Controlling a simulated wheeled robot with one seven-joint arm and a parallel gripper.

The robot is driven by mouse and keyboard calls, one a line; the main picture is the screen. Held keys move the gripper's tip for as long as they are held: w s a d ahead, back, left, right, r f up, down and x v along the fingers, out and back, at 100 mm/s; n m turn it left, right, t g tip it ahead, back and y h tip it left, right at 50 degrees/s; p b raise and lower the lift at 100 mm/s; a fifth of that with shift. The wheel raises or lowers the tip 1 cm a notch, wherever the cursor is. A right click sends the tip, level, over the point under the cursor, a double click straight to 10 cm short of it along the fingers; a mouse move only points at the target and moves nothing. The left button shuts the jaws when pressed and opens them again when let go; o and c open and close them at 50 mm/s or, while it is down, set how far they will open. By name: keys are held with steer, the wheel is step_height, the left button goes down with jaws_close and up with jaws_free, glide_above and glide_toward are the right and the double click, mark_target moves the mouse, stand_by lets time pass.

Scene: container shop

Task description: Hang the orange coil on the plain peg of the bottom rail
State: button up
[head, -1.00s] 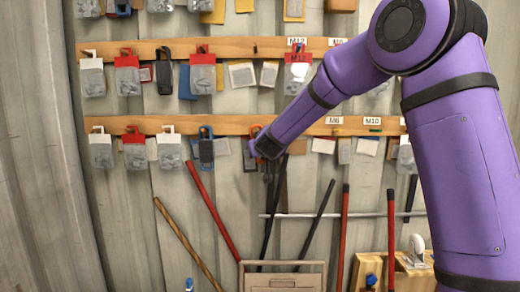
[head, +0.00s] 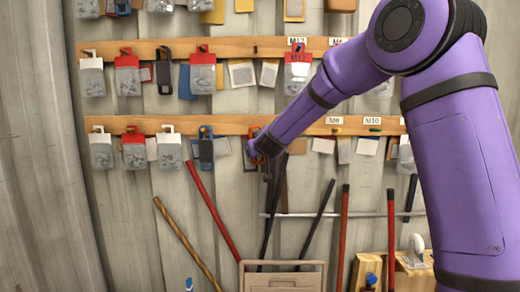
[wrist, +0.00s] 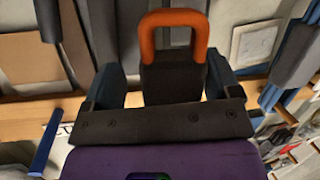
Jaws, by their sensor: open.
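The orange coil (wrist: 173,35) shows in the wrist view as an orange loop above a dark block. The block stands between the two dark fingers of my gripper (wrist: 166,84), which are apart, one on each side. I cannot tell whether either finger touches it. In the head view a bit of the orange coil (head: 256,131) shows at the bottom rail (head: 226,124), beside the end of my arm. My arm covers most of that spot. The peg behind the loop is hidden, so I cannot tell what bears the coil.
A blue-looped dark piece (head: 206,148) hangs just left of my gripper. Packs with red or white tops (head: 134,150) hang further left. White labels (head: 334,120) mark the rail to the right. Several bars lean below, above a beige box (head: 283,276).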

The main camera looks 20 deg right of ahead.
steer(key=s+a+r+n+g+y, duration=0.1)
steer(key=s+r, duration=0.2)
steer(key=s, duration=0.6)
steer(key=s+a+r+y, duration=0.1)
steer(key=s+r+y, duration=0.15)
steer(key=s, duration=0.75)
steer(key=s+d+f+g, duration=0.2)
steer(key=s, duration=0.8)
steer(key=s+d+f+m+g+h, duration=0.1)
steer(key=s+d+f+g, duration=0.1)
steer(key=s, duration=0.9)
steer(key=s+d+f+m+g, duration=0.1)
steer(key=s+g, duration=0.3)
steer(key=s, duration=0.7)
steer(key=shift+d+f+h, duration=0.35)
steer(key=shift+d+f, duration=0.45)
steer(key=shift+f, duration=0.05)
steer(key=shift+w, duration=0.1)
